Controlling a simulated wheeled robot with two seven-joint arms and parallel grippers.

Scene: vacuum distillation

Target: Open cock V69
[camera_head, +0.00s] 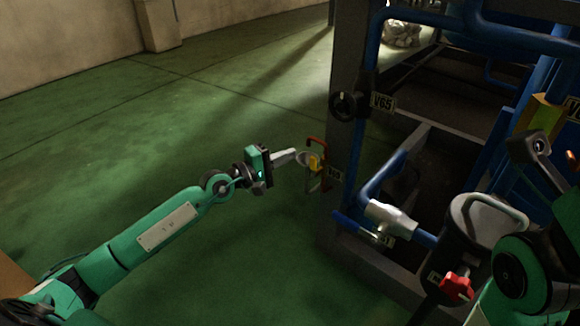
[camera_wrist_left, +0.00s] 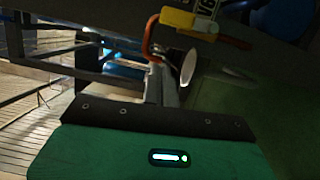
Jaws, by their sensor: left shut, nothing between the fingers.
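The cock has a yellow handle (camera_head: 315,163) on a thin orange-red pipe (camera_head: 316,141), beside the dark frame post. A tag (camera_head: 335,173) hangs next to it, its text too small to read surely. In the left wrist view the yellow handle (camera_wrist_left: 190,21) is at the top, with a tag (camera_wrist_left: 208,9) partly cut off and a pale round opening (camera_wrist_left: 188,67) below. My left gripper (camera_head: 295,156) is shut and empty, its tip just left of the handle. I cannot tell whether they touch. My right arm shows at the right edge, but its fingertips do not.
A black handwheel (camera_head: 345,106) with a V65 tag (camera_head: 383,102) is on the blue piping above. The green floor (camera_head: 130,120) at left is clear.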

